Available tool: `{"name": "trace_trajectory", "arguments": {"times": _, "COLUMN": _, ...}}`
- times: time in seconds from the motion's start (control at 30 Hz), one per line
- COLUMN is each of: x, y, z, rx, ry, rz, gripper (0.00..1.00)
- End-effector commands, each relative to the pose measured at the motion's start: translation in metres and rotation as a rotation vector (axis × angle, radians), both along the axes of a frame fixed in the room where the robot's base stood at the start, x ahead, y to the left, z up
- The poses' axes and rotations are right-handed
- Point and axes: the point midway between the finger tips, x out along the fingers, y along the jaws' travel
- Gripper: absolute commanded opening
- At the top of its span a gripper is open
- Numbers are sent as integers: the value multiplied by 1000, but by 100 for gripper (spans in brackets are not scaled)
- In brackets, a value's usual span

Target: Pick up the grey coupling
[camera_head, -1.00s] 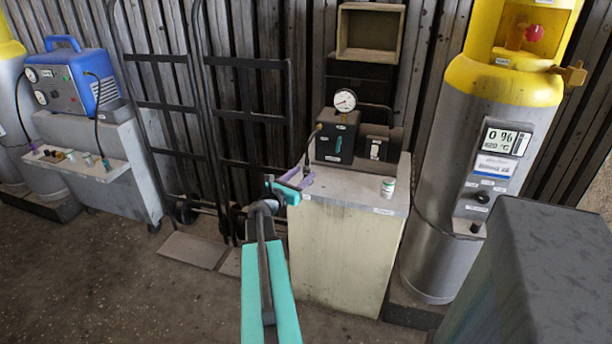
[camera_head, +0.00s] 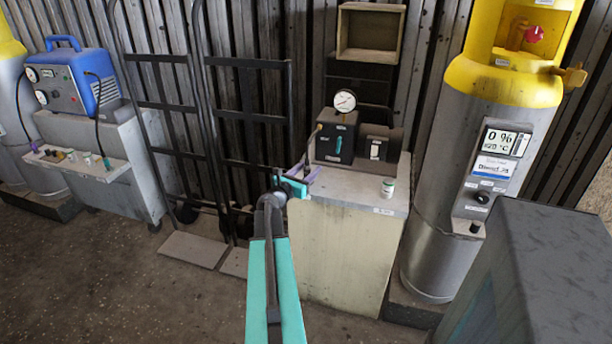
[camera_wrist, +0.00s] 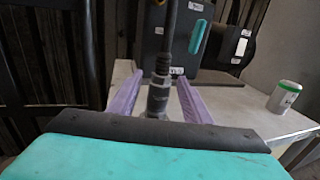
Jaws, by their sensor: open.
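In the wrist view the grey coupling (camera_wrist: 158,98) hangs at the lower end of a dark hose (camera_wrist: 169,35). It stands between the two purple fingers of my gripper (camera_wrist: 160,80). The fingers are open, with a visible gap on each side of the coupling. In the head view my gripper (camera_head: 311,178) is at the left edge of the pale cabinet top, below the black box with the gauge. The coupling cannot be made out clearly there.
The black box (camera_head: 337,137) with a round gauge (camera_head: 344,101) stands on the cabinet (camera_head: 345,250). A white can with a green lid (camera_head: 388,187) is near its front. A hand truck (camera_head: 250,117) stands left, a yellow-topped cylinder (camera_head: 430,190) right.

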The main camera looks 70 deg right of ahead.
Motion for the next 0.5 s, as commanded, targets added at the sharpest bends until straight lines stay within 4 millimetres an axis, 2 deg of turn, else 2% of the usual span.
{"name": "trace_trajectory", "arguments": {"times": 0.2, "x": -4, "y": -23, "z": 1, "rx": 0, "ry": 0, "rz": -1, "gripper": 45}}
{"name": "trace_trajectory", "arguments": {"times": 0.5, "x": -6, "y": -31, "z": 0, "rx": 0, "ry": 0, "rz": 0, "gripper": 45}}
